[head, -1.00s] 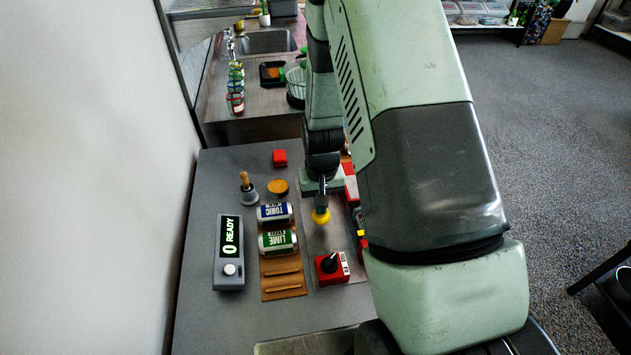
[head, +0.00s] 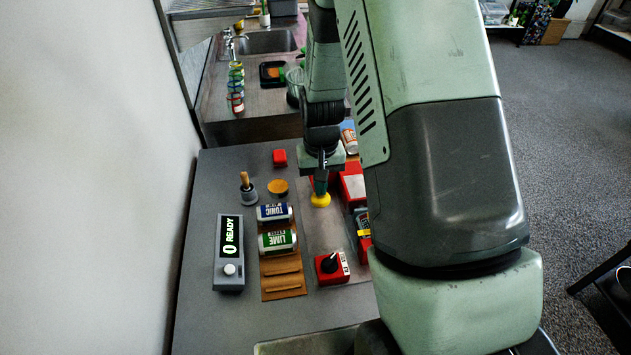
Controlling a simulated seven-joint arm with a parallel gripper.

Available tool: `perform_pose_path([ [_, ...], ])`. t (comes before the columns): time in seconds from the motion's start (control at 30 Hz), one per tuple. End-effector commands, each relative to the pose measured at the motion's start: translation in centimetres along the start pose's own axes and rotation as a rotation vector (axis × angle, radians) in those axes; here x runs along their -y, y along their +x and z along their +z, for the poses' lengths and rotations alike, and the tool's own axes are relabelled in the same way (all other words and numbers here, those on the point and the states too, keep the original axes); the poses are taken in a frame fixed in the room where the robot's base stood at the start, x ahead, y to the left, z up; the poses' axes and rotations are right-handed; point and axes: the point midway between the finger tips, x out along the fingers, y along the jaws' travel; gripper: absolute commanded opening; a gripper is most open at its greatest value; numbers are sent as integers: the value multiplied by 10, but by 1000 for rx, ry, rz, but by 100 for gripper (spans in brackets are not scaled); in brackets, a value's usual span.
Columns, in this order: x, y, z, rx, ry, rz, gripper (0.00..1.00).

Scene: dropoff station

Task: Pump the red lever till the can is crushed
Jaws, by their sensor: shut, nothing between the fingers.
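My gripper (head: 321,185) is shut and empty, pointing down just above a yellow round knob (head: 320,201). I cannot tell whether they touch. The knob is beside the red crusher-like machine (head: 353,184), which my arm partly covers; a red lever arm is not clearly visible. Two cans lie on their sides in a brown rack: a blue-and-white TONIC can (head: 274,212) and a green-and-white LIME can (head: 277,242). Another orange-and-white can (head: 349,138) shows beside my arm at the back. I cannot see a can inside the machine.
A grey display box (head: 229,252) reads "0 READY". A red box with a black knob (head: 332,267) stands at the front. A wooden-handled bell-like item (head: 248,187), an orange disc (head: 278,187) and a red block (head: 280,157) stand at the back left.

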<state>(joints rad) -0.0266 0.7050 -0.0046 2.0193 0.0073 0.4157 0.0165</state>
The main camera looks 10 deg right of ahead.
Motion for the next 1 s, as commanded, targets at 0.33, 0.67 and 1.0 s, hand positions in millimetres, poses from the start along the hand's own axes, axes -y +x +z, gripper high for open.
perform_pose_path([
  [0.33, 0, -1, 1, 2, 0, 0, 0],
  [0.67, 0, 10, 4, 5, 0, 0, 0],
  [1.0, 0, 26, 9, 3, 0, 0, 0],
])
